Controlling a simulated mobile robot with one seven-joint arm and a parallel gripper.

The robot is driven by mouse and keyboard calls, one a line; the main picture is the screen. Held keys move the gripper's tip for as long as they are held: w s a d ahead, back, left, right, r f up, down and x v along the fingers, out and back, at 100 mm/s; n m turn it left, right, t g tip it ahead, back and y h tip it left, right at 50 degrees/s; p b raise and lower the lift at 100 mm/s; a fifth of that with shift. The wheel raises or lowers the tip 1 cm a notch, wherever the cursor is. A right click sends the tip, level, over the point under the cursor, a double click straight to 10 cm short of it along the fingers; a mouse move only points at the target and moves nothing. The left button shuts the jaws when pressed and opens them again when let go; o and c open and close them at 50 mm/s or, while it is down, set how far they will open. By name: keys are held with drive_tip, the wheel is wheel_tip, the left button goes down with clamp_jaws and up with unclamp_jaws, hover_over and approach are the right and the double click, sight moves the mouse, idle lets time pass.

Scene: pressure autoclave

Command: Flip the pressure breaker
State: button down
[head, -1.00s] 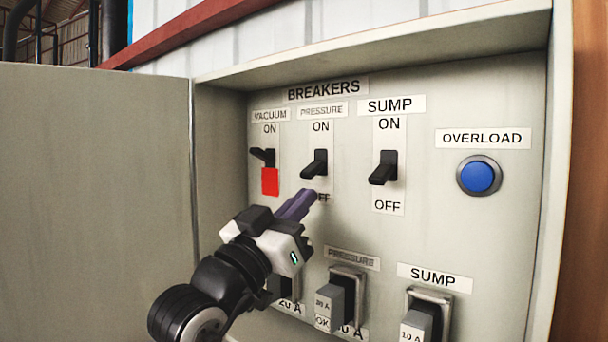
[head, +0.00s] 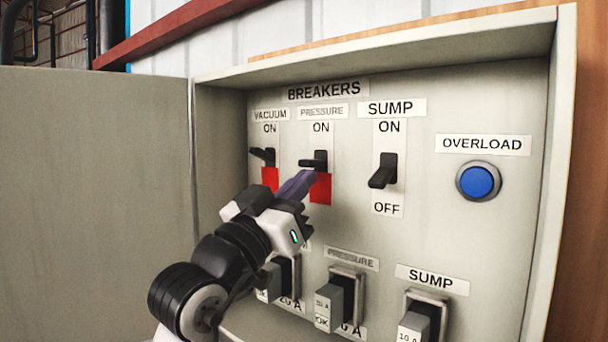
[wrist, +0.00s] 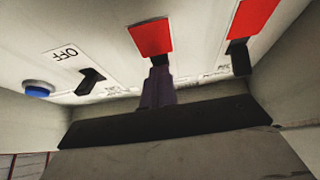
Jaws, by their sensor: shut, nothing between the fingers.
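The pressure breaker (head: 316,161) is a black toggle under the PRESSURE label, in the middle of the top row. Its lever is up towards ON, and a red patch (head: 321,190) shows below it where OFF was. My gripper (head: 309,178) is shut and empty, with its purple fingertips just below the lever, over the red patch. In the wrist view my fingers (wrist: 157,90) reach up to the dark lever by the red patch (wrist: 151,38); they look touching or nearly so.
The vacuum breaker (head: 264,157) at left also shows red below its lever. The sump breaker (head: 383,171) at right shows OFF below. A blue OVERLOAD button (head: 478,181) is further right. Fuse blocks (head: 424,318) line the bottom. The open door (head: 95,200) stands left.

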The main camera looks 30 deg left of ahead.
drive_tip(key=shift+s+r, duration=0.1)
drive_tip(key=shift+s, duration=0.05)
drive_tip(key=s+a+f+b, duration=0.1)
drive_tip(key=s+b, duration=0.1)
drive_tip(key=s, duration=0.6)
drive_tip(key=shift+s+a+b, duration=0.15)
drive_tip(key=shift+s+b, duration=0.15)
idle(0.8)
drive_tip(key=shift+f, duration=0.1)
idle(0.4)
